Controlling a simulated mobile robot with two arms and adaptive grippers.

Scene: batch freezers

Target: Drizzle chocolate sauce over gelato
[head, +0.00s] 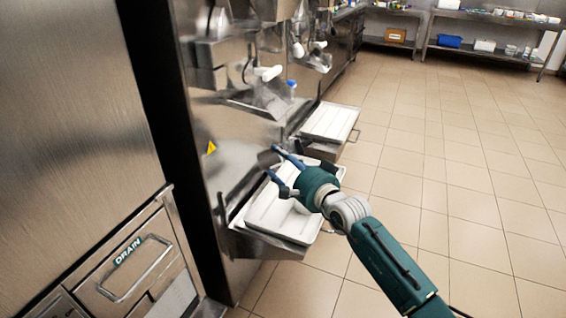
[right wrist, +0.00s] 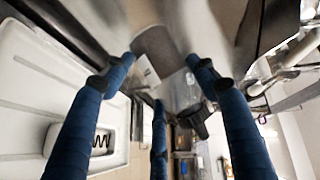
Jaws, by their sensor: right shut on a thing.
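My right gripper (head: 280,172) reaches in from the lower right over a white tray (head: 270,222) at the front of the nearer steel machine. Its blue fingers are shut on a small dark grey-brown container (head: 267,158). In the right wrist view the container (right wrist: 155,42) sits between the fingertips, and its contents are not visible. The white tray (right wrist: 30,85) lies to the left there. A white object with a black zigzag mark (right wrist: 98,142) rests in it; I cannot tell what it is. No gelato or sauce can be made out. My left gripper is out of view.
A second white tray (head: 330,122) sits farther along the machines. A blue-capped bottle (head: 292,88) stands near the white machine handle (head: 268,73). A large steel cabinet marked DRAIN (head: 75,130) fills the left. Shelves (head: 490,52) stand at the back; tiled floor (head: 450,190) is clear.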

